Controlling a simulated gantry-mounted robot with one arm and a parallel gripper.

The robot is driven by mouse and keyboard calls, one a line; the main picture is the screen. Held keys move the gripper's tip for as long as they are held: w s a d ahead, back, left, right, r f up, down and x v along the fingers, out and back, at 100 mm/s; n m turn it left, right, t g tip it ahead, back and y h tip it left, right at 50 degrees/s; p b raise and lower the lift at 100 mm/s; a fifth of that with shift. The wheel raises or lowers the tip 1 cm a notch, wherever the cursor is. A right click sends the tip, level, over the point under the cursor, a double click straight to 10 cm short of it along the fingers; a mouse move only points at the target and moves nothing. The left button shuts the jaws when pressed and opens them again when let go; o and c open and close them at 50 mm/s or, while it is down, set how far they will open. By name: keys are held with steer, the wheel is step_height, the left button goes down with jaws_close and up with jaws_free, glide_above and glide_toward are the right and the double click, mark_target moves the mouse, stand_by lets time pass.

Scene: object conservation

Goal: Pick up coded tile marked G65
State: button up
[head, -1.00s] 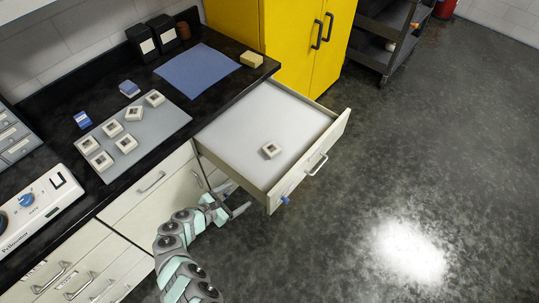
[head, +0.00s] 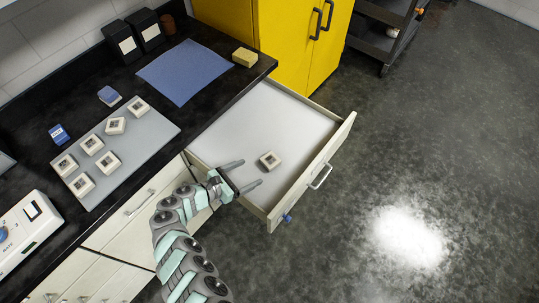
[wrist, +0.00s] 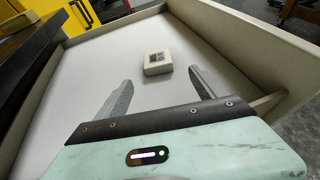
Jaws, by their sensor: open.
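A small cream tile (head: 269,159) with a dark code on top lies alone in the open white drawer (head: 240,130). It also shows in the wrist view (wrist: 158,63), beyond and between my fingers. Its marking is too small to read. My gripper (head: 252,173) is open and empty over the near left side of the drawer, with its fingers pointing toward the tile and apart from it. Several similar coded tiles (head: 115,126) sit on a grey tray (head: 140,145) on the black counter. Their labels cannot be read either.
The drawer front (head: 315,175) and its side walls rise around the drawer floor. A blue mat (head: 184,72), a yellow block (head: 244,57) and dark boxes (head: 145,30) are on the counter. A yellow cabinet (head: 285,35) stands behind. The drawer floor around the tile is clear.

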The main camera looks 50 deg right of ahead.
mark_target(266, 163)
steer(key=x, duration=0.2)
steer(key=shift+s+d+f+b, duration=0.25)
steer(key=shift+s+d+b, duration=0.05)
steer(key=shift+b, duration=0.05)
steer(key=x, duration=0.1)
steer(key=b+x, duration=0.1)
steer(key=x, duration=0.1)
steer(key=b+x, duration=0.1)
steer(key=shift+w+d+r, duration=0.1)
steer(key=shift+w+d, duration=0.3)
steer(key=shift+d, duration=0.1)
steer(key=shift+s+d+b, duration=0.1)
steer(key=shift+d+b, duration=0.2)
steer(key=shift+d, duration=0.1)
steer(key=shift+c, duration=0.6)
steer(key=c, duration=1.5)
